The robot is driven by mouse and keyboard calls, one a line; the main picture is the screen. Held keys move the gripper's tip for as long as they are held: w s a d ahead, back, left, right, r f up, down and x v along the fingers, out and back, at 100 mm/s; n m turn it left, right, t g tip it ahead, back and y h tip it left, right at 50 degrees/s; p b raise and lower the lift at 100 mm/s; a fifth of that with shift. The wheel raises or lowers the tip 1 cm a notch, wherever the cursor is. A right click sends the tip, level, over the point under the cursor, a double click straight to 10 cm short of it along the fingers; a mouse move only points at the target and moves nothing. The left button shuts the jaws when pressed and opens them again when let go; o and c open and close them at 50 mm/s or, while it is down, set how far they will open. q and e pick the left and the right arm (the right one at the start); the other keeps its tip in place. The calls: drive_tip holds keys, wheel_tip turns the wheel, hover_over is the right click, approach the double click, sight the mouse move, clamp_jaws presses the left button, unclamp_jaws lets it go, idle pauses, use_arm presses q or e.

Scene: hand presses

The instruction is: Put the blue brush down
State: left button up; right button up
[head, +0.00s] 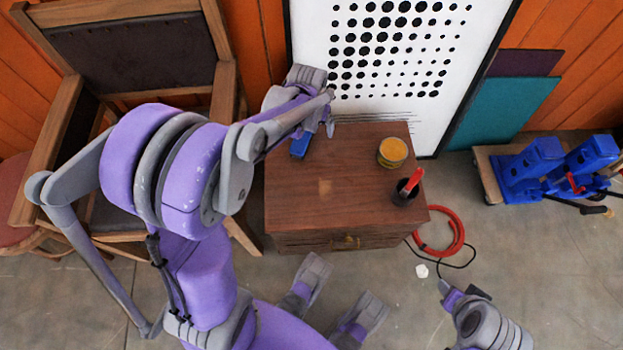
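A blue object (299,146), seemingly the blue brush, shows at the back left of the brown cabinet top (300,205). My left arm partly covers it, and I cannot tell whether it rests on the top or is held. My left gripper (328,112) is over the back edge of the cabinet, just above and right of the blue object in the picture. Its fingers are seen edge-on, so their opening is unclear. My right gripper (463,291) is low at the right, in front of the cabinet, with its fingertips apart and nothing visible between them.
A yellow tin (392,152) and a dark cup with a red-handled tool (407,188) stand on the cabinet's right side. A dotted white panel (400,60) leans behind. A chair (130,50) is at left. A red hose (452,240) and blue presses (560,165) are right.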

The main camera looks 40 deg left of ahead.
use_arm(q)
drive_tip(key=s+d+r+m+t, duration=0.1)
drive_tip(key=s+d+r, duration=0.1)
drive_tip(key=s+d, duration=0.4)
drive_tip(key=s+d+r+m+t, duration=0.1)
drive_tip(key=s+d+r, duration=0.2)
drive_tip(key=s+d, duration=0.4)
drive_tip(key=s, duration=0.6)
drive_tip(key=shift+r+h, duration=0.25)
drive_tip(key=shift+h, duration=0.05)
